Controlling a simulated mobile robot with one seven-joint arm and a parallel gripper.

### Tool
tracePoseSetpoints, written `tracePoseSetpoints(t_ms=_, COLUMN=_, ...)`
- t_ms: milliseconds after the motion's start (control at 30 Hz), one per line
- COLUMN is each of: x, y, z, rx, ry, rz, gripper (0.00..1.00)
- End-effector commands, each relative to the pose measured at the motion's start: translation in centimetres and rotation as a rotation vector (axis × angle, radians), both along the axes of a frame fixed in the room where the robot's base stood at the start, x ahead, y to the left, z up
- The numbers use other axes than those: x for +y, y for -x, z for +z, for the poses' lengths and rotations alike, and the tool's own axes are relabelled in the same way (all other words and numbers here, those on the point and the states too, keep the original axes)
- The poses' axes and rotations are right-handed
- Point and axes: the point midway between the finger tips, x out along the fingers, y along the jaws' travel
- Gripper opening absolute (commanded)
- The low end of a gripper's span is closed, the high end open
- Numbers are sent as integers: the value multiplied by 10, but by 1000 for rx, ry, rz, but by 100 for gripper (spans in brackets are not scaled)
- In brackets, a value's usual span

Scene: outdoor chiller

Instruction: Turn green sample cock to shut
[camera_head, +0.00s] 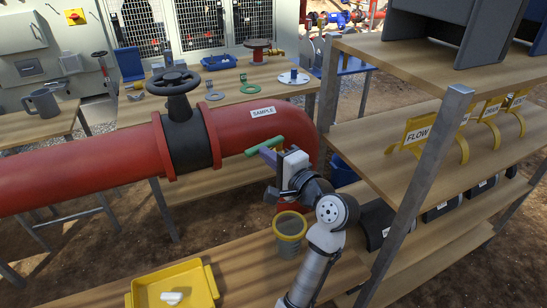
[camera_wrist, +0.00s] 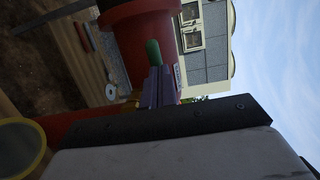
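The green sample cock handle (camera_head: 265,146) is a short bar at the red pipe, below the white SAMPLE label (camera_head: 263,112). In the head view it slants, with its right end higher. My gripper (camera_head: 268,156) is right at the handle, its purple-grey fingers overlapping it from the front. In the wrist view the green handle (camera_wrist: 153,52) shows just beyond the fingertips of my gripper (camera_wrist: 156,72). The fingers look close together. Whether they grip the handle, only touch it or stand just short of it is not clear. The cock's body is hidden.
The large red pipe (camera_head: 75,178) with a black handwheel valve (camera_head: 174,82) crosses the left. A yellow-rimmed cup (camera_head: 290,226) stands below my arm and a yellow tray (camera_head: 143,295) at front. A wooden shelf rack (camera_head: 407,200) with yellow FLOW tags stands close on the right.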

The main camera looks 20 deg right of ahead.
Motion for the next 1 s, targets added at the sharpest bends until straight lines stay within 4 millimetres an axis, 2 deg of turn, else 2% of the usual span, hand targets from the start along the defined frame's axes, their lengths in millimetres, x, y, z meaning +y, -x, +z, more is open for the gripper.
tracePoseSetpoints(t_ms=233, x=1, y=-1, z=1, rx=1, ry=-1, rz=1, gripper=0)
tracePoseSetpoints(t_ms=433, x=14, y=-16, z=2, rx=1, ry=-2, rz=4, gripper=0)
tracePoseSetpoints(t_ms=1000, x=15, y=-20, z=1, rx=-2, ry=-2, rz=4, gripper=0)
